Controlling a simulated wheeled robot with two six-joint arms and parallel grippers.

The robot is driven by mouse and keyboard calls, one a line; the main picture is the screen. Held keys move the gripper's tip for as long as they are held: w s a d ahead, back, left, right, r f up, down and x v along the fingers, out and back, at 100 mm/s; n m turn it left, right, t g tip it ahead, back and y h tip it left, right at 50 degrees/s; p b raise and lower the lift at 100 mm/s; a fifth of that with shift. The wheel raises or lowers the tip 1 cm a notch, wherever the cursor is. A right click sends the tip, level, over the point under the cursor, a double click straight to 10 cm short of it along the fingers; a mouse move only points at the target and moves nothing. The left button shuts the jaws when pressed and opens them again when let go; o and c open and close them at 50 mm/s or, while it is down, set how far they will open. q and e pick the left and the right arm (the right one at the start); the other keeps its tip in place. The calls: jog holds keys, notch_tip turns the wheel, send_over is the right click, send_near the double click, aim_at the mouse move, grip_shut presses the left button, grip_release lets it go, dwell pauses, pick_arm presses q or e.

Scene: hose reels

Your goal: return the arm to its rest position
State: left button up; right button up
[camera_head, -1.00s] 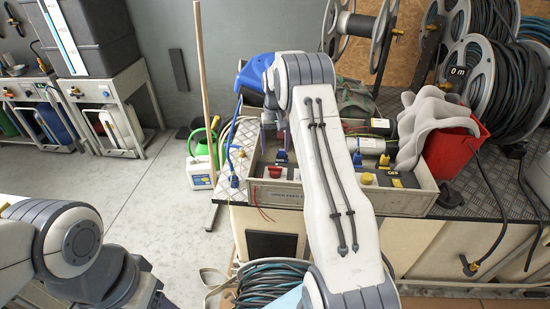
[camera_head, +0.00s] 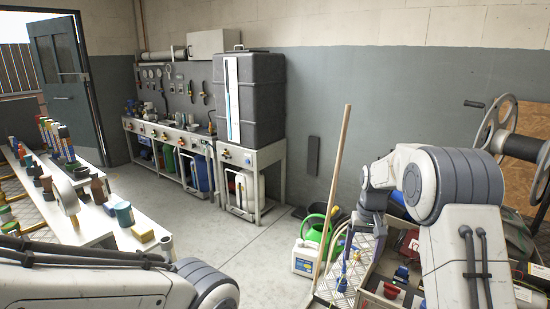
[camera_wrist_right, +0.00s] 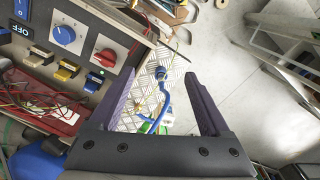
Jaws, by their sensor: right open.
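My right arm rises from the lower right in the head view and bends over at the elbow. Its gripper (camera_head: 369,222) points down near the left end of the bench, partly hidden by its own wrist. In the right wrist view the gripper (camera_wrist_right: 160,76) has its two dark fingers wide apart with nothing held. A blue connector with a blue cable (camera_wrist_right: 164,92) shows between and beyond the fingers, over the tread-plate bench top (camera_wrist_right: 150,88). My left arm crosses the lower left of the head view; its gripper is out of view.
A wooden pole (camera_head: 338,190), green watering can (camera_head: 312,232) and white jug (camera_head: 304,258) stand left of the bench. Floor (camera_head: 255,270) is open.

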jog(key=s+a+r+n, duration=0.3)
jog(key=s+a+r, duration=0.1)
jog(key=s+a, duration=0.5)
jog(key=s+a+r+n, duration=0.2)
jog(key=s+a+r, duration=0.1)
jog(key=s+a, duration=0.55)
jog(key=s+a+n+p, duration=0.1)
jog(key=s+a+n, duration=0.2)
jog(key=s, duration=1.4)
jog(key=shift+f+n+y, duration=0.4)
jog(key=shift+f+n, duration=0.05)
jog(key=shift+n, duration=0.15)
jog(key=shift+s+d+f, duration=0.1)
jog(key=shift+s, duration=0.15)
jog(key=shift+c, duration=0.3)
